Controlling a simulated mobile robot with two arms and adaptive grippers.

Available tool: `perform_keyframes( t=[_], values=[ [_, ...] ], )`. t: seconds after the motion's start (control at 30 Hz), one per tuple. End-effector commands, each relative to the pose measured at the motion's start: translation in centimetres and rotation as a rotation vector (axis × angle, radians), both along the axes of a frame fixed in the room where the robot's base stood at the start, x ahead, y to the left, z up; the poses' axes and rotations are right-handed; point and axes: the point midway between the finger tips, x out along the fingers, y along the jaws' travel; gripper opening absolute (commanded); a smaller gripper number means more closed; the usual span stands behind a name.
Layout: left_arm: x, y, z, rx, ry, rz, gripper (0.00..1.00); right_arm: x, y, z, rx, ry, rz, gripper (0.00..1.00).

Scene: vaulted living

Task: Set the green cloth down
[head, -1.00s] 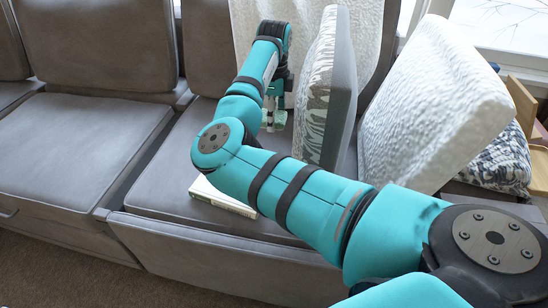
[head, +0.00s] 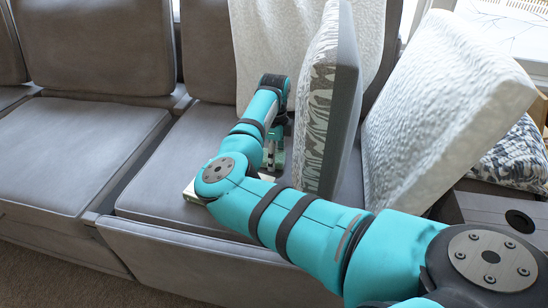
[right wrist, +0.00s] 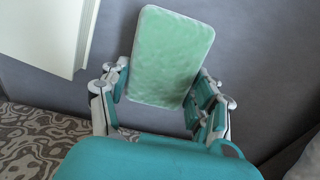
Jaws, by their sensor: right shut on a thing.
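The green cloth (right wrist: 172,50) is a flat, rounded rectangle in the right wrist view. My right gripper (right wrist: 163,78) is shut on it, one finger on each side. In the head view my right gripper (head: 273,152) is low over the grey sofa seat (head: 160,188), left of an upright patterned cushion. The cloth is not clearly visible there, and I cannot tell whether it touches the seat. My left gripper is out of view.
A pale book-like object (head: 193,191) lies on the seat, mostly behind my arm; it also shows in the right wrist view (right wrist: 42,32). The patterned cushion (head: 318,120) and a white cushion (head: 440,110) stand to the right. The left seat (head: 75,150) is clear.

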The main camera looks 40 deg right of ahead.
Motion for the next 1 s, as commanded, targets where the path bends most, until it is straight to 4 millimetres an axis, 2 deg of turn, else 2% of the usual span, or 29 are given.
perform_keyframes(
  t=[0.27, 0.3, 0.47, 0.83, 0.9, 1.0],
  values=[
    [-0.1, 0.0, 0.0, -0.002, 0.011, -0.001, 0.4, 0.0, 0.0, -0.3, 0.0, 0.001, 0.001, 0.36],
    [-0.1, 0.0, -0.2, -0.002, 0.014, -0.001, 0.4, 0.0, 0.0, -0.3, 0.0, 0.0, 0.001, 0.65],
    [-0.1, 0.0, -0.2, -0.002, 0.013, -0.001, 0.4, 0.0, 0.0, -0.3, 0.0, 0.0, 0.001, 0.85],
    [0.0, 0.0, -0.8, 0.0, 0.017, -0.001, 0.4, 0.1, 0.0, 0.0, 0.0, -0.003, -0.001, 0.85],
    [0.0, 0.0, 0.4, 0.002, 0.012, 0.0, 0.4, 0.0, 0.0, 1.5, -0.001, -0.002, -0.001, 0.85],
    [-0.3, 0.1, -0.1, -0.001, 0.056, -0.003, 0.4, 0.1, -0.1, 3.7, -0.002, -0.001, 0.0, 0.85]
  ],
)
